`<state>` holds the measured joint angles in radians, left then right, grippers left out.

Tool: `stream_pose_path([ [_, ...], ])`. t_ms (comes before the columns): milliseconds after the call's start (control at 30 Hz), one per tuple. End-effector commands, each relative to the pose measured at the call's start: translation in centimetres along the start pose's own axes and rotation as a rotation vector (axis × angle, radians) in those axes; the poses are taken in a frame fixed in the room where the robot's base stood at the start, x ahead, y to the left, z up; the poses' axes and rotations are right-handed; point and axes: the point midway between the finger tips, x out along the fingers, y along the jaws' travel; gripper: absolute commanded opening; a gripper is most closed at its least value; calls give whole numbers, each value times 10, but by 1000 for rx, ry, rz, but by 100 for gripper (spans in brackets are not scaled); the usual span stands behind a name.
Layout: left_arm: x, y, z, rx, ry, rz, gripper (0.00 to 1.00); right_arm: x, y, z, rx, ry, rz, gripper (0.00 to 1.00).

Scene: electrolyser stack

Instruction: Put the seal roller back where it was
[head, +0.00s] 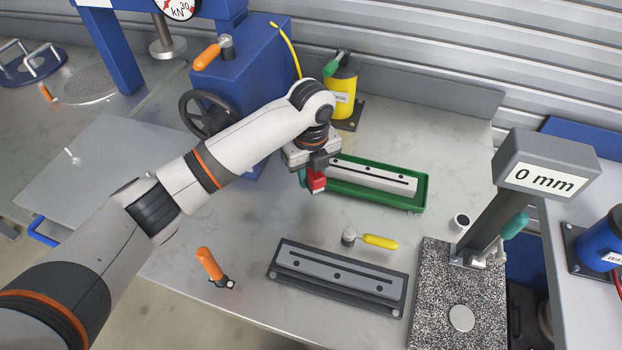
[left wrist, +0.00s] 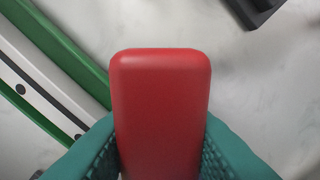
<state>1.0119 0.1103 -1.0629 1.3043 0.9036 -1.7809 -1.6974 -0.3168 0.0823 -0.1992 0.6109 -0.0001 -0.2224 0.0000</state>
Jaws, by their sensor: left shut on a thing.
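My left gripper (head: 313,180) is shut on a red, rounded, block-like piece (head: 317,181), held above the worktop beside the left end of the green tray. In the left wrist view the red piece (left wrist: 161,110) sits between the teal finger pads. Its far end is hidden, so I cannot tell whether it is the seal roller. A tool with a yellow handle (head: 380,241) and a short grey metal head lies on the worktop between the green tray and the dark tray. My right gripper is in neither view.
The green tray (head: 421,194) holds a long pale bar. The dark tray (head: 396,310) holds a grey bar. An orange-handled tool (head: 209,263) is at the front left. A gauge reading 0 mm (head: 545,178) stands over a speckled plate at right. Worktop left of the yellow handle is clear.

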Motion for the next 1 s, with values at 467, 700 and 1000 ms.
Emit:
stream_pose_path([
  [467,30,0,0,0,0,0,10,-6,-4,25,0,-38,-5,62],
  [700,33,0,0,0,-1,-1,53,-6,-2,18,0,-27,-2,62],
  [1000,31,0,0,-1,0,0,53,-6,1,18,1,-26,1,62],
])
